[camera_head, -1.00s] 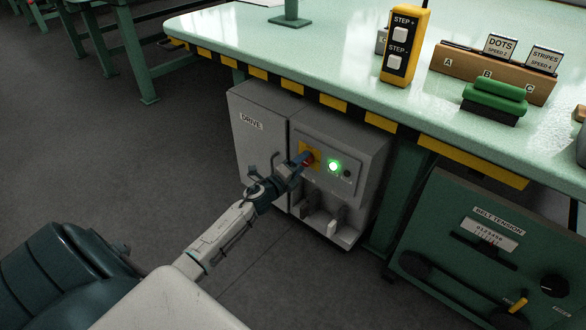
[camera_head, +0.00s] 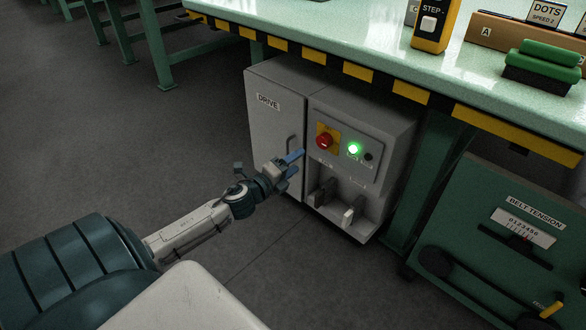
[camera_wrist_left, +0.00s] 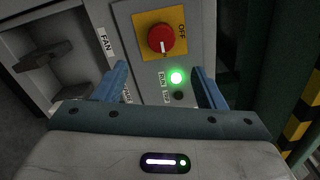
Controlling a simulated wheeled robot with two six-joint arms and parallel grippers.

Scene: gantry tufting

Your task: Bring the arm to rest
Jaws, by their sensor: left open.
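My left gripper (camera_head: 294,163) is open and empty in front of the grey drive cabinet (camera_head: 271,128), low and to the left of the red rotary knob (camera_head: 325,141). The knob sits on a yellow plate on the cabinet's panel, and a green lamp (camera_head: 353,149) glows beside it. In the left wrist view, the blue fingers (camera_wrist_left: 160,85) are spread apart. The red knob (camera_wrist_left: 161,39) and the lit lamp (camera_wrist_left: 176,77) show beyond them, with nothing between the fingers. My right gripper is not in view.
The pale green table (camera_head: 300,24) with a yellow-black striped edge overhangs the cabinet. A green belt tension unit (camera_head: 480,205) stands at the right. Handles (camera_head: 352,212) stick out low on the cabinet. The grey floor (camera_head: 90,150) at left is clear.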

